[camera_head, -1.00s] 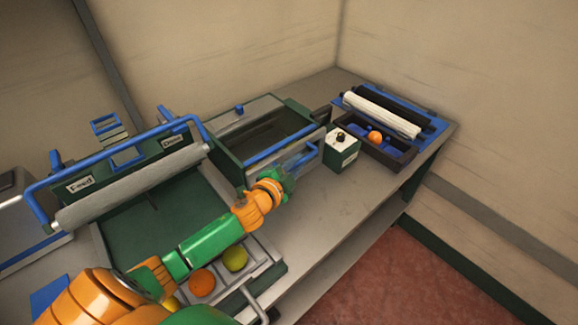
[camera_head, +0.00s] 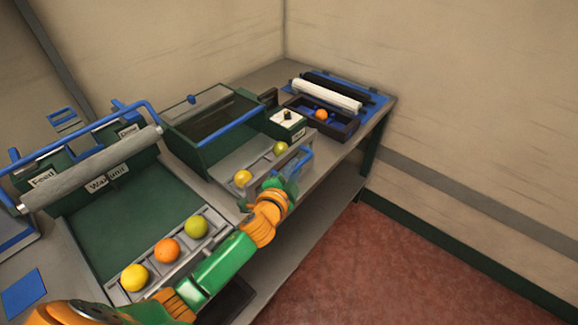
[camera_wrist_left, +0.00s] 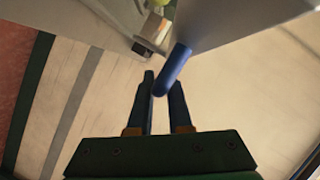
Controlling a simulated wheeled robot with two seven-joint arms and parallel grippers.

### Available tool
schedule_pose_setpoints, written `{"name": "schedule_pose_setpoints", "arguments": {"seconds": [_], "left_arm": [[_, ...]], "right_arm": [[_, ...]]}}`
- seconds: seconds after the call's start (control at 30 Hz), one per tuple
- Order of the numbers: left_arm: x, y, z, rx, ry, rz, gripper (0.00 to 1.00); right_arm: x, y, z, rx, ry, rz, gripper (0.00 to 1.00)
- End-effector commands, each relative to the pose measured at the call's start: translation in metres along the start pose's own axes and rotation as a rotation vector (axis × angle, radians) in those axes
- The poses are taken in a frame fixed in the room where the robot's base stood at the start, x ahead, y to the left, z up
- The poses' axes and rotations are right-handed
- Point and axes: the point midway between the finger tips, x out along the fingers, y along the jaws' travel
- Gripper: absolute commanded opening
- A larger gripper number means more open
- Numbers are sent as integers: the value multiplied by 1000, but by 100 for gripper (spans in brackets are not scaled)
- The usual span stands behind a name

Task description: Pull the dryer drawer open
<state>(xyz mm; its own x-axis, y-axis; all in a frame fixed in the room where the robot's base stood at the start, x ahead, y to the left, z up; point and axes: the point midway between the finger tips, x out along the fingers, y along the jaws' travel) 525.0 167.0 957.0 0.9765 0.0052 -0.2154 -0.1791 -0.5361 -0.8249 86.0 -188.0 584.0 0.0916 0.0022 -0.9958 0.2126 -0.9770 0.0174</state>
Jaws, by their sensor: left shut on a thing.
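The dryer (camera_head: 190,145) is a green box with a blue bar across its upper front. Its grey drawer (camera_head: 225,167) stands pulled out toward the front, with a yellow fruit (camera_head: 243,178) and a green fruit (camera_head: 281,148) in it. My left gripper (camera_head: 288,180) is at the drawer's front, shut on the blue drawer handle (camera_head: 307,160). In the left wrist view, the handle (camera_wrist_left: 174,68) meets the dark fingers (camera_wrist_left: 158,100) at their tips; the exact contact is hard to see. My right gripper is not in view.
A tray (camera_head: 150,288) with yellow, orange and green fruits sits at the front left, before the roller machine. A small white-topped box with a black knob (camera_head: 287,121) stands right of the dryer. A dark bin (camera_head: 340,128) with an orange fruit is farther back. Open floor lies right.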

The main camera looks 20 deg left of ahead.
Motion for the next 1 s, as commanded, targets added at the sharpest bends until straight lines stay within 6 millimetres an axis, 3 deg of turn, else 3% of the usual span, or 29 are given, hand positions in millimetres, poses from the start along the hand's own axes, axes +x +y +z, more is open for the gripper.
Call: {"name": "schedule_pose_setpoints", "arguments": {"seconds": [0.4, 0.43, 0.53, 0.83, 1.0], "left_arm": [[-1, 2, -1, 0, -1, 1, 0], [-1, 2, -1, 0, -1, 1, 23], [-1, 2, -1, 0, 0, 1, 47], [-2, 2, -2, 0, 0, 1, 47], [-24, 2, -1, -1, 0, 3, 47]], "right_arm": [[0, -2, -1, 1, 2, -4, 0], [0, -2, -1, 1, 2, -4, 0], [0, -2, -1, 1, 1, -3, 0], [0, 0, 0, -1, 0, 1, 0], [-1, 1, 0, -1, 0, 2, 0]]}}
